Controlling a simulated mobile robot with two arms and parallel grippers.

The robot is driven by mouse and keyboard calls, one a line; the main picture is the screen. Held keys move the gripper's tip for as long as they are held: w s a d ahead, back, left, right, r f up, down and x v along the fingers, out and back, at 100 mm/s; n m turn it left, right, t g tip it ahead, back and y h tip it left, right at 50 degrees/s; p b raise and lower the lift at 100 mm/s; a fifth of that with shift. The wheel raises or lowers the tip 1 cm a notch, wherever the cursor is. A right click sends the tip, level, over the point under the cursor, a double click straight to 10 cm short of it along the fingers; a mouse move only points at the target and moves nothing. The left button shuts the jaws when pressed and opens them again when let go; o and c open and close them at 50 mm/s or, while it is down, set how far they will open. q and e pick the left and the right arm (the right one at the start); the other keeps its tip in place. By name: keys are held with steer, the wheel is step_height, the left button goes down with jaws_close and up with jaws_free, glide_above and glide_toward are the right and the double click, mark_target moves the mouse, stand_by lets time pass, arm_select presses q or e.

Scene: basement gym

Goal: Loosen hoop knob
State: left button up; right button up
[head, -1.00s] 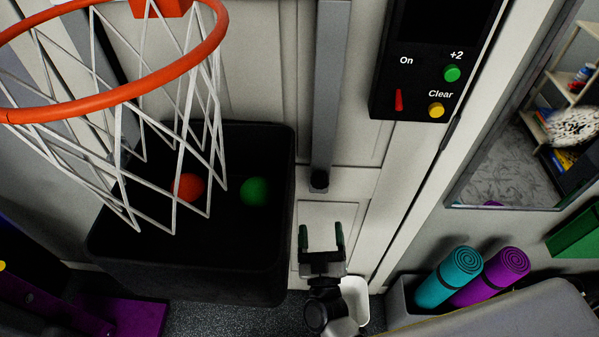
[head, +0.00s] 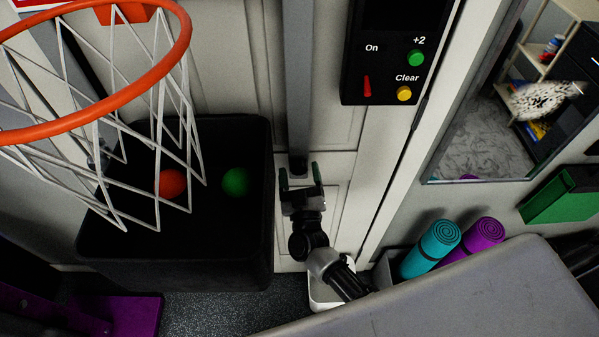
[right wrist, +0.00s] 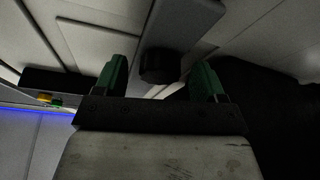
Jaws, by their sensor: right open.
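The knob (head: 298,166) is a small black cylinder at the lower end of the grey vertical post (head: 299,80) under the hoop's side of the wall. It also shows in the right wrist view (right wrist: 160,64), dark and round, between the two green fingers. My right gripper (head: 300,176) is open and empty, its fingertips just at the knob, one on each side in the picture. I cannot tell whether they touch it. The orange hoop (head: 95,112) with its white net is at the upper left. My left gripper is not in view.
A black bin (head: 175,265) with a red ball (head: 171,183) and a green ball (head: 236,181) stands left of the gripper. A black control box (head: 385,75) hangs at the upper right. Rolled mats (head: 431,249) and a grey bench surface (head: 470,300) lie at the lower right.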

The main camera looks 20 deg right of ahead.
steer(key=c, duration=0.9)
steer(key=shift+c, duration=0.2)
steer(key=shift+r, duration=0.1)
steer(key=n+y+p, duration=0.1)
steer(key=n, duration=0.1)
steer(key=n+y+p, duration=0.1)
steer(key=n+p, duration=0.1)
steer(key=shift+r+n, duration=0.2)
steer(key=shift+n, duration=0.2)
steer(key=n+g+y+p, duration=0.1)
steer(key=n+p, duration=0.1)
steer(key=n, duration=0.1)
steer(key=n+y+p, duration=0.1)
steer(key=n+p, duration=0.1)
steer(key=n, duration=0.1)
steer(key=shift+s+d+n+g+y+p, duration=0.1)
steer(key=shift+d+n+g+y+p, duration=0.05)
steer(key=shift+n+g+y+p, duration=0.25)
steer(key=n+g+p, duration=0.1)
steer(key=n, duration=0.1)
steer(key=n+y+p, duration=0.1)
steer(key=n, duration=0.1)
steer(key=shift+n+g, duration=0.4)
steer(key=n+g+p, duration=0.1)
steer(key=n, duration=0.3)
steer(key=shift+p, duration=0.35)
steer(key=shift+n+g, duration=0.3)
